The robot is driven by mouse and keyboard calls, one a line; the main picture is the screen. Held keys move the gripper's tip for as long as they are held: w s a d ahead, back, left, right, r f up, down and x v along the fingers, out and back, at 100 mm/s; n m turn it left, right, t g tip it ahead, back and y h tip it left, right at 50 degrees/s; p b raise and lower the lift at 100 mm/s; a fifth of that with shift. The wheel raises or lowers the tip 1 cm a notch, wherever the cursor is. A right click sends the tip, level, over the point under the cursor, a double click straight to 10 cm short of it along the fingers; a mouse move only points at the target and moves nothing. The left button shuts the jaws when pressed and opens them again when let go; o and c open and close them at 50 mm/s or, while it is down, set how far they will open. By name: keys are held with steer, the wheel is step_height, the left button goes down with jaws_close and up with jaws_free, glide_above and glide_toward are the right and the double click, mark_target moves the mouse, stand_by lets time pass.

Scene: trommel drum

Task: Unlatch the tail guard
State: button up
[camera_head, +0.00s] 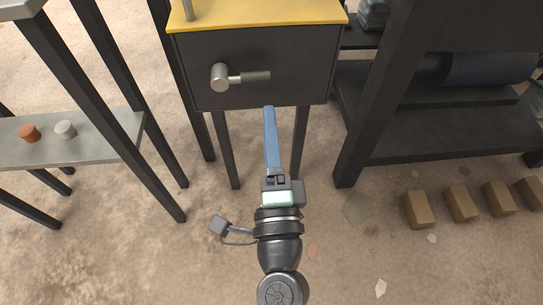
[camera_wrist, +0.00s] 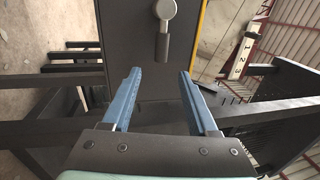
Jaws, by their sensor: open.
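The tail guard looks to be the dark panel (camera_head: 300,55) under a yellow top. On its face is a latch (camera_head: 240,77) with a round metal hub at the left and a dark grip pointing right, level in the head view. In the wrist view the latch (camera_wrist: 164,30) shows at the top centre, its grip pointing down. My gripper (camera_head: 268,110) is just below the panel's lower edge in the head view, below and right of the hub. In the wrist view its two blue fingers (camera_wrist: 160,72) are apart, with nothing between them. The latch is beyond the fingertips, not touched.
A grey shelf (camera_head: 75,150) at the left bears an orange and a pale cylinder. Dark frame legs (camera_head: 365,120) stand either side of the panel. Several brown blocks (camera_head: 418,209) lie on the floor at the right. The floor below the panel is mostly clear.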

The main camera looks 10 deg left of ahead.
steer(key=shift+b+v, duration=0.65)
steer(key=shift+v, duration=1.4)
steer(key=w+a+r+n+t+y+p, duration=0.1)
steer(key=w+r+n+p, duration=0.2)
steer(key=r, duration=0.6)
steer(key=w+a+r+n+t+y+p, duration=0.1)
steer(key=r+n+p, duration=0.25)
steer(key=r, duration=0.55)
steer(key=s+d+r+n+t+h+p, duration=0.2)
steer(key=r+n+h+p, duration=0.15)
steer(key=r, duration=0.95)
steer(key=s+d+r+n+t+h+p, duration=0.1)
steer(key=d+r+n+t+h+p, duration=0.2)
steer(key=r, duration=1)
steer(key=s+d+r+n+t+h+p, duration=0.15)
steer(key=r+p, duration=0.25)
steer(key=r, duration=1)
step_height(320, 180, up, 35)
steer(key=p, duration=3.6)
steer(key=shift+s+d+r+p, duration=0.15)
steer(key=shift+d+r+p, duration=0.1)
steer(key=shift+d+p, duration=0.1)
steer(key=shift+f+n+g, duration=0.1)
steer(key=shift+n+g, duration=0.15)
